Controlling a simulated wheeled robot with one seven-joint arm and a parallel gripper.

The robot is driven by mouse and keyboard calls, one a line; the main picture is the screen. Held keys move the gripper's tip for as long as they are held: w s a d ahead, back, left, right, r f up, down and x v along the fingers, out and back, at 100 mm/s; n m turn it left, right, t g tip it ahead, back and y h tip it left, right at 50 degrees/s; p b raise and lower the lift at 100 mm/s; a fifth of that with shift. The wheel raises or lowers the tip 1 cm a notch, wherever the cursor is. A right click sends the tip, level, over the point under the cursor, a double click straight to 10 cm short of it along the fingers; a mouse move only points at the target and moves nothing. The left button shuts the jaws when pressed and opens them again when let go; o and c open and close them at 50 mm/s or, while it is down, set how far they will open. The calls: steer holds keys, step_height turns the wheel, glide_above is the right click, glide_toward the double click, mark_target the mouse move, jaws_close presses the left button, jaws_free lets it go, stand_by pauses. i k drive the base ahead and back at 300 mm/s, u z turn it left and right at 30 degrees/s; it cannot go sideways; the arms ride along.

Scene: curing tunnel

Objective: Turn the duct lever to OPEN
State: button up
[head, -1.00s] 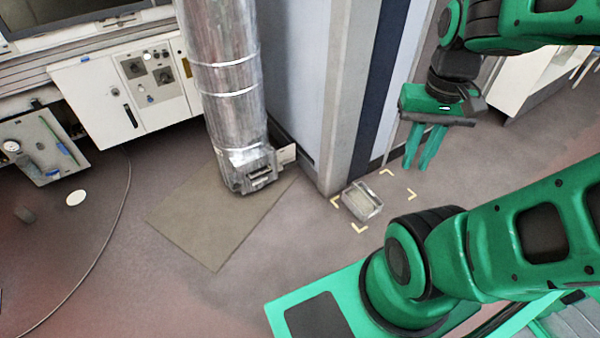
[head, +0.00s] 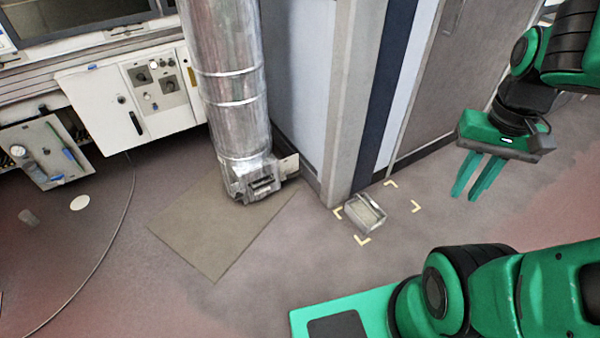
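A silver metal duct (head: 228,85) comes down to the floor left of the middle in the head view. At its foot is a metal fitting with a dark slot (head: 262,186) and a pale plate (head: 286,166) on its right side. I cannot make out a lever or any OPEN marking clearly. My gripper (head: 478,196) hangs at the right, pointing down, well apart from the duct. Its two green fingers are spread a little with nothing between them.
A tan mat (head: 205,240) lies under the duct's foot. A white control cabinet (head: 130,105) stands at the left. A grey-and-blue wall corner (head: 345,100) stands between duct and gripper.

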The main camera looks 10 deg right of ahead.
mark_target(290, 175)
steer(key=i, duration=1)
